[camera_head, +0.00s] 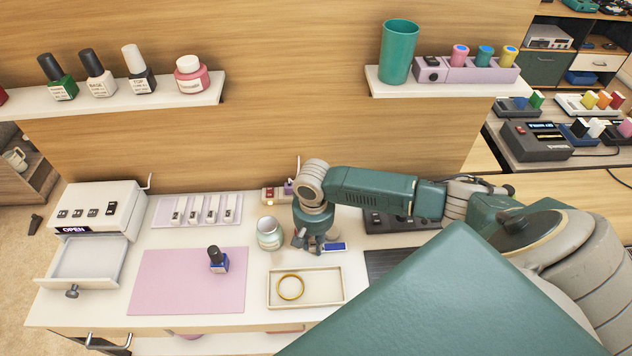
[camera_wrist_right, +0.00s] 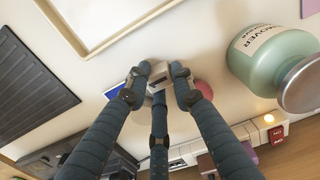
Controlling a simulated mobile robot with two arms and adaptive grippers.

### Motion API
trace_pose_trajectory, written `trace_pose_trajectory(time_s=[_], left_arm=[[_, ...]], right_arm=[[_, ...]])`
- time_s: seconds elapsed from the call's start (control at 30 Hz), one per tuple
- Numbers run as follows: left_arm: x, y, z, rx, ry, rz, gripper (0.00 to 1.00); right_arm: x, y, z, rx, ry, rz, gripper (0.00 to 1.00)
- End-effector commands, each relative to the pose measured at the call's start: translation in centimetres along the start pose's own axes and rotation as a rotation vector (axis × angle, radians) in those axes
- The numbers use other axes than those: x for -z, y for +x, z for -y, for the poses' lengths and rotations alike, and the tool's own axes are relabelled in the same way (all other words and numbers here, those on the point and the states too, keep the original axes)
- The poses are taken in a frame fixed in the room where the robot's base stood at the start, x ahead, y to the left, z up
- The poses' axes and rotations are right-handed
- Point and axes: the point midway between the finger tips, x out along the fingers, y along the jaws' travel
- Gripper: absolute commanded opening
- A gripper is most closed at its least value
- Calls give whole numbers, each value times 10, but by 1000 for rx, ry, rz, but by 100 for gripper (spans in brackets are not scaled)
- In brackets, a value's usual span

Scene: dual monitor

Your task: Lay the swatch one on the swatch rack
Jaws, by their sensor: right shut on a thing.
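My right gripper (camera_head: 318,246) is shut on a small blue and white swatch (camera_head: 336,247), just above or at the white desk top. In the right wrist view, the gripper's fingers (camera_wrist_right: 158,78) close around its white part, and the swatch's blue part (camera_wrist_right: 116,91) sticks out to the left; the fingers hide some of it. The swatch rack, which looks to be the lilac tray (camera_head: 163,207), lies at the back left with several white pieces in a row. The gripper is well to the right of it. My left gripper is not in view.
A jar (camera_head: 269,233) stands between gripper and rack; it also shows in the wrist view (camera_wrist_right: 262,62). A tray (camera_head: 320,300) with a gold ring lies in front. The open drawer (camera_head: 85,265) is at left.

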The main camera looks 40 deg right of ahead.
Motion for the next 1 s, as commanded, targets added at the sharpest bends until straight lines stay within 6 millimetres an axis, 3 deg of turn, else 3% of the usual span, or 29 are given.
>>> trace_pose_trajectory(time_s=[0.27, 0.6, 0.8, 1.0], left_arm=[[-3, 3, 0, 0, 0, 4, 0], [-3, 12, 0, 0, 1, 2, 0], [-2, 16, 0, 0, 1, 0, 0], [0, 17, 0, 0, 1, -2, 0]], right_arm=[[2, -36, 1, 3, -1, -4, 5], [2, -127, 1, 5, -2, -7, 5], [1, -171, 0, 3, -1, -4, 5], [1, -193, 0, 2, 0, -1, 5]])
